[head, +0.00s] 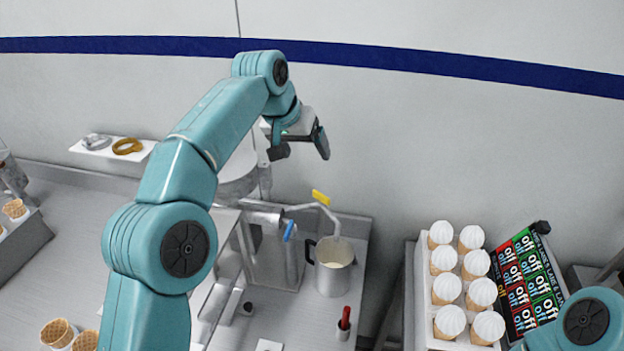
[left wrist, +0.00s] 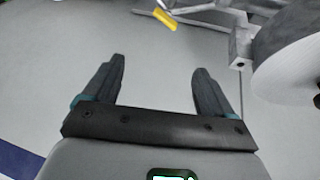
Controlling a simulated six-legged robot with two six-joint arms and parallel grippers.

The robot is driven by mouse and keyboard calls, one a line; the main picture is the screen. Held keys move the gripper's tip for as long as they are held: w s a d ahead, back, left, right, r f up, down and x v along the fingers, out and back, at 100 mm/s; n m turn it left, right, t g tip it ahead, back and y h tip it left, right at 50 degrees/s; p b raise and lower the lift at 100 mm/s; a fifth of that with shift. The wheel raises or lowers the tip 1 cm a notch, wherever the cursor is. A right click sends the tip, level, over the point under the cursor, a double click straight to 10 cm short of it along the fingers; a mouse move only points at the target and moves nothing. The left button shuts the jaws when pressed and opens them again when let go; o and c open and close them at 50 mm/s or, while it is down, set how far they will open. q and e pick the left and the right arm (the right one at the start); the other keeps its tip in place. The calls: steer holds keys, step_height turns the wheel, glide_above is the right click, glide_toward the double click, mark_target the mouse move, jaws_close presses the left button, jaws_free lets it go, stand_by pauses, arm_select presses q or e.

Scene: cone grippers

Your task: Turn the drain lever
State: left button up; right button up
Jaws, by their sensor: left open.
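A machine with a grey pipe spout (head: 318,207) stands against the wall in the head view. A yellow handle (head: 321,197) is at the spout's top, and a blue handle (head: 289,231) is lower, by a horizontal cylinder. I cannot tell which is the drain lever. My left gripper (head: 301,147) is open and empty, above the handles and apart from them. In the left wrist view, the open fingers (left wrist: 160,68) have only plain wall between them, and the yellow handle (left wrist: 165,18) shows beyond them near the top edge. My right gripper is out of view.
A metal pitcher (head: 333,267) stands under the spout. A red-handled tool (head: 345,318) stands in front of it. Several white-topped cones (head: 450,322) fill a rack at right, beside a dark sign (head: 528,280).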

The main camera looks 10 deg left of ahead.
mark_target(320, 195)
arm_select(q)
steer(key=w+d+f+n+t+h, duration=0.1)
steer(key=d+f+n+h, duration=0.2)
steer(key=n, duration=1.5)
steer(key=s+a+f+n+t+y+b, duration=0.1)
steer(key=s+a+f+n+t+b, duration=0.15)
steer(key=s+a+n, duration=0.75)
steer(key=w+d+f+n, duration=0.1)
steer(key=w+d+f, duration=0.2)
steer(key=w, duration=0.1)
steer(key=w+d+f+n+p, duration=0.1)
steer(key=w+d+f, duration=0.2)
steer(key=w, duration=0.1)
steer(key=w+d+f+n+p, duration=0.1)
steer(key=w+d+f, duration=0.2)
steer(key=w+f, duration=0.1)
steer(key=shift+w+d+f, duration=0.1)
steer(key=shift+w+d, duration=0.15)
steer(key=shift+w, duration=0.2)
steer(key=shift+f, duration=0.15)
steer(key=c, duration=1.1)
